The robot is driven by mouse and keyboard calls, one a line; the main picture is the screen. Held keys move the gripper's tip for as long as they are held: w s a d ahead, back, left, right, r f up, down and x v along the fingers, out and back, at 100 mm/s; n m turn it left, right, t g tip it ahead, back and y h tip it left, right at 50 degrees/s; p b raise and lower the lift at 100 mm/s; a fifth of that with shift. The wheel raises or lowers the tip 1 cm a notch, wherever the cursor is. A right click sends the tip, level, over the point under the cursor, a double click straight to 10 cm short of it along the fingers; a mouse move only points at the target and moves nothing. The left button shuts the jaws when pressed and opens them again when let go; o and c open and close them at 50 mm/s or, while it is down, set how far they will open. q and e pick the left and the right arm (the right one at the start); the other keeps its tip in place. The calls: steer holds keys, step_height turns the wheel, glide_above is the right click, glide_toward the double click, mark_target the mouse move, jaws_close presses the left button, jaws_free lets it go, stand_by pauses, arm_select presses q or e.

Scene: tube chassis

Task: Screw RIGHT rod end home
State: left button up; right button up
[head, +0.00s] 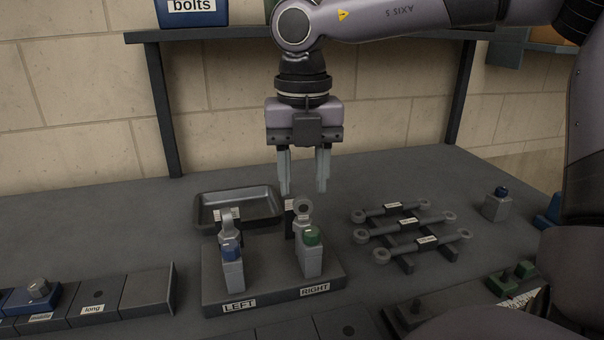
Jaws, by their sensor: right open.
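The fixture (270,287) is a dark block with labels LEFT and RIGHT on its front. On its RIGHT side a rod end (303,207) with a ring-shaped eye stands behind a grey block with a green top (312,237). On the LEFT side another rod end (227,219) stands behind a grey block with a blue top (231,252). My right gripper (303,190) points down, its two fingers apart and empty. Its fingertips appear just above or behind the RIGHT rod end's eye; the exact depth is hard to tell. My left gripper is out of view.
Several labelled links (412,226) rest on a rack to the right. A blue-topped grey block (497,204) stands farther right. Bins (95,302) line the left front. A shelf (220,36) spans above the bench.

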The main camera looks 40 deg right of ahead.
mark_target(303, 197)
steer(key=shift+f+b, duration=1.35)
steer(key=shift+f, duration=0.2)
jaws_close()
steer(key=shift+f+m+b, duration=0.1)
steer(key=shift+m+b, duration=0.45)
steer(key=shift+m, duration=0.35)
steer(key=shift+m+b, duration=0.35)
steer(key=shift+m, duration=0.35)
steer(key=shift+r+m, duration=0.2)
steer(key=shift+m, duration=0.8)
